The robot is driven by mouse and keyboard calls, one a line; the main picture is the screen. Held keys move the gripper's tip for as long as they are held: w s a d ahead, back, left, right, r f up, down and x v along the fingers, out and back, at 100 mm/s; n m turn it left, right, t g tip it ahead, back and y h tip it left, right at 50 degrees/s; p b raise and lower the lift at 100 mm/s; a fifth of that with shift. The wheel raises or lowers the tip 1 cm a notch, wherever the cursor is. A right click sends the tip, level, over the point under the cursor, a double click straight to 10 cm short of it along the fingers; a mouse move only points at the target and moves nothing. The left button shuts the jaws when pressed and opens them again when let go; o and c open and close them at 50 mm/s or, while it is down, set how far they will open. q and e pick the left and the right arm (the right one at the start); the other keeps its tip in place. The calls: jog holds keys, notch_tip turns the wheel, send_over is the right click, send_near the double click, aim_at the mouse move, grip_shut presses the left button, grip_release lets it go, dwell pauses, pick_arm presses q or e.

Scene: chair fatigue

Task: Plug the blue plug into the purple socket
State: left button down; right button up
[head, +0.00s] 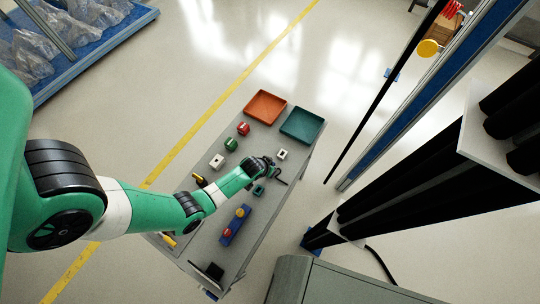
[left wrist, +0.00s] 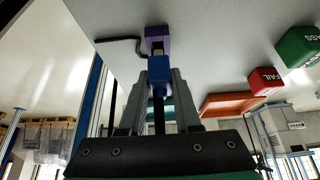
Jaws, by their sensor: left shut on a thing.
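My left gripper (left wrist: 159,82) is shut on the blue plug (left wrist: 158,70); in the head view my left gripper (head: 268,167) is over the right side of the table. The purple socket (left wrist: 157,33) is on the table surface straight ahead of the plug in the left wrist view. A short dark and tan part shows between plug and socket. The plug is lined up with the socket, but I cannot tell whether it is partly in. A dark cable runs beside the socket. In the head view my gripper hides the plug and socket. My right gripper is not in view.
The grey table (head: 196,256) holds an orange tray (head: 265,107), a teal tray (head: 302,126), a red block (head: 243,128), a green block (head: 231,144), white pieces (head: 217,161) and a blue box with buttons (head: 235,226). The red block reads FAIL and the green one PASS in the wrist view.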

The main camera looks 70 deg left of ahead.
pick_arm(q)
jog(key=shift+f+b, duration=1.2)
jog(key=shift+f, duration=0.1)
jog(key=c, duration=0.5)
grip_release()
jog(key=shift+r, duration=0.1)
jog(key=shift+c, duration=0.2)
jog(key=p+v, duration=0.8)
jog(key=v, duration=0.3)
jog(key=shift+r, duration=0.3)
jog(key=shift+d, duration=0.1)
